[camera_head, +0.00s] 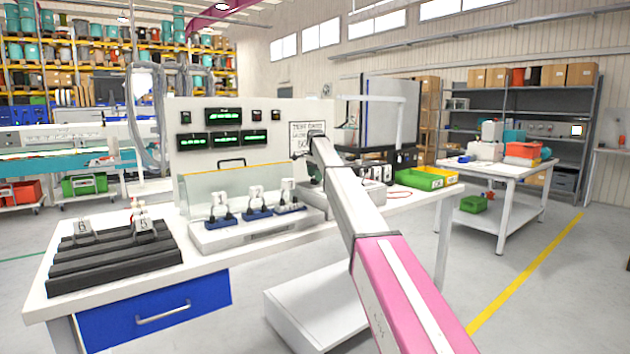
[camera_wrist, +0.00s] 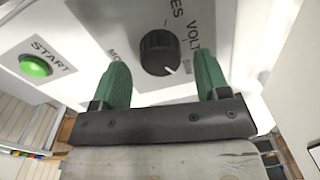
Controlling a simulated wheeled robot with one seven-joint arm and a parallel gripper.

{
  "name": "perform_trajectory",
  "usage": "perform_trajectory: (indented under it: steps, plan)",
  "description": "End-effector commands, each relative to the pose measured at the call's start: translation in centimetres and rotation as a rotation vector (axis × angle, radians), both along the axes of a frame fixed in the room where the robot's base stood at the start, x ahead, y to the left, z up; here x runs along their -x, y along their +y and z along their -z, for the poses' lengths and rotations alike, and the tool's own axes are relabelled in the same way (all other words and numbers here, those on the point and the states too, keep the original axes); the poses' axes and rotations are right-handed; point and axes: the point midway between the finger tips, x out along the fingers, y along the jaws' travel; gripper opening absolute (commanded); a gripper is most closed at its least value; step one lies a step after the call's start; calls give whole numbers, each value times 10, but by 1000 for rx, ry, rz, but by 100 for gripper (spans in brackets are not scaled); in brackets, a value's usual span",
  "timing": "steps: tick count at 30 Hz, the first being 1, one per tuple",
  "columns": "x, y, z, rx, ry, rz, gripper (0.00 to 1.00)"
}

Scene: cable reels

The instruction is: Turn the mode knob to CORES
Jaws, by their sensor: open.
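The mode knob (camera_wrist: 159,53) is a round black knob with a white pointer line, on a light panel in the wrist view. Its pointer line is toward the lower right. Lettering around it is partly cut off or covered; "VOLT" shows at the upper right, and letters ending in "ES" show above. My gripper (camera_wrist: 160,72) has two green fingers, open, one on each side of the knob with gaps to it. I cannot tell how far the fingertips are from the panel. In the head view my arm hides the knob.
A green START button (camera_wrist: 35,66) is on the same panel, left of the gripper. In the head view, the test bench (camera_head: 150,272) holds a clear-shielded fixture (camera_head: 250,232) and a black slotted rack (camera_head: 115,262). Green and yellow bins (camera_head: 425,178) stand right of my arm.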

Motion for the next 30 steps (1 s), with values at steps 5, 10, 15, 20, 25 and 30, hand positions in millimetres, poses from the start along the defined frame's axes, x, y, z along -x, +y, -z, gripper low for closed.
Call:
perform_trajectory:
  steps: [5, 10, 15, 20, 25, 30]
  plan:
    - [0, 0, 19, 0, 0, 0, 69]
    - [-1, 0, 22, 0, 0, 0, 69]
    - [-1, 0, 21, 0, 0, 0, 52]
    - [-1, 0, 21, 0, -1, 0, 19]
    - [-1, 0, 21, 0, -1, -6, 20]
    - [-1, 0, 21, -1, -2, -47, 20]
